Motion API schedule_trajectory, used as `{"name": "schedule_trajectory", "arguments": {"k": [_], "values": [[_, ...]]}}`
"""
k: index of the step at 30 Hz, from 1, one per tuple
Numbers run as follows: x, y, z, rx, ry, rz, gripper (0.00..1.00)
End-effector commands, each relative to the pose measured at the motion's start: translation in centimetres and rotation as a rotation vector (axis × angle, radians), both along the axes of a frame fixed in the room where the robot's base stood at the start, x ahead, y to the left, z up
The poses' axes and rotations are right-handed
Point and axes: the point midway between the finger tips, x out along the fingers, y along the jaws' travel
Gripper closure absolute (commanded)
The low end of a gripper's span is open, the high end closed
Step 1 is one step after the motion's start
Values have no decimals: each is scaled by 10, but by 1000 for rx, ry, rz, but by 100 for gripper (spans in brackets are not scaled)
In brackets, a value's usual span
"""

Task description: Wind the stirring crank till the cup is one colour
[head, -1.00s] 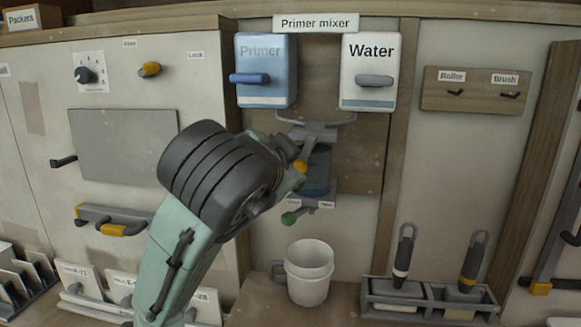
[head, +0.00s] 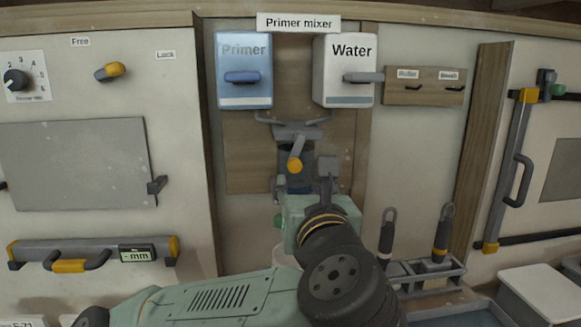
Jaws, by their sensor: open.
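The Primer mixer stands in a wall recess in the head view. Its stirring crank (head: 294,165) has a grey arm and a yellow knob, and hangs in front of the dark blue cup (head: 300,184). The cup's contents cannot be made out. My gripper (head: 328,163) is just right of the crank knob, in front of the mixer, seen from behind and small. It appears to hold nothing. My wrist hides the lower part of the mixer.
A blue Primer box (head: 244,98) and a white Water box (head: 340,92), each with a lever, hang above the mixer. A white mug (head: 281,256) is mostly hidden behind my arm. A brush rack (head: 432,268) stands right.

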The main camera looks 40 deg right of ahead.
Motion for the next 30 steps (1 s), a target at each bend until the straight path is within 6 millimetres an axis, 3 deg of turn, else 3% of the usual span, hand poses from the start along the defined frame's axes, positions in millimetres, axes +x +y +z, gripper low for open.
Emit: {"name": "schedule_trajectory", "arguments": {"k": [8,19,30], "values": [[20,-14,-3,9,2,-4,57],[78,-48,1,11,-2,1,57],[92,-57,-1,10,-6,-1,57]]}}
